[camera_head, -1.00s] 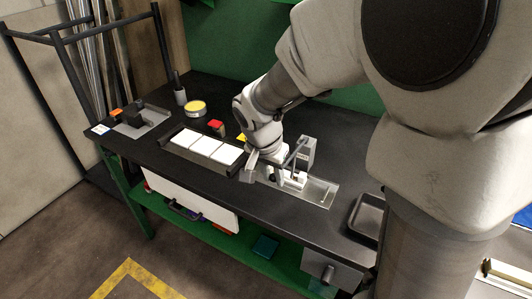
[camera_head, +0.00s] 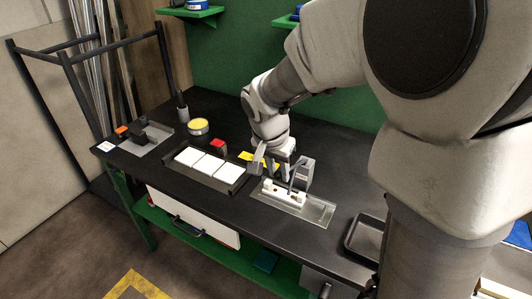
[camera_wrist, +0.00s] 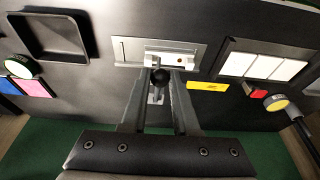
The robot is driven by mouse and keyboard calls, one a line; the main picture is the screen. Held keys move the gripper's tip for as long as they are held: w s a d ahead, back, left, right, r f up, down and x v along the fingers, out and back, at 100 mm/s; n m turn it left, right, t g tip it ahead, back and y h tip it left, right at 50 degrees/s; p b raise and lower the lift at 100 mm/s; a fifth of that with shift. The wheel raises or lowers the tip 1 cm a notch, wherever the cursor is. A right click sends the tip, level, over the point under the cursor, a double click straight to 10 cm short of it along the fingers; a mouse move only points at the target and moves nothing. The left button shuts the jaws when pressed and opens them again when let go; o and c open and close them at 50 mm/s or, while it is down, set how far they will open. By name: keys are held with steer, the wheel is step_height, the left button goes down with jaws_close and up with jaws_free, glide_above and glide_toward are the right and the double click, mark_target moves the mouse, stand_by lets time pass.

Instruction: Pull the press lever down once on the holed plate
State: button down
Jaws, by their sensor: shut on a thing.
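The press (camera_head: 304,175) is a grey upright block on a light metal base plate (camera_head: 318,212) near the middle of the bench. The white holed plate (camera_head: 284,196) lies on this base at the press; the wrist view also shows it (camera_wrist: 172,64), with a dark hole. My gripper (camera_wrist: 160,74) is shut on the round black knob of the press lever (camera_wrist: 160,78), which sits between the fingertips. In the head view my gripper (camera_head: 271,166) is beside the press on its left; the knob is hidden there.
A tray with white tiles (camera_head: 235,188) lies left of the press. A red block (camera_head: 218,145), a yellow-topped tin (camera_head: 198,126) and a yellow label (camera_head: 247,156) are behind it. An empty black tray (camera_head: 356,238) is at the right.

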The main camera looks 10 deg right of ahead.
steer(key=shift+r, duration=0.3)
steer(key=w+r+p, duration=0.1)
steer(key=w+d+r+p, duration=0.1)
steer(key=r, duration=0.1)
steer(key=d+r+p, duration=0.1)
steer(key=shift+w+d+r+p, duration=0.1)
steer(key=shift+w+r+p, duration=0.2)
steer(key=shift+w+p, duration=0.1)
steer(key=shift+w+d+r, duration=0.2)
steer(key=shift+w+r, duration=0.05)
steer(key=c, duration=0.6)
jaws_free()
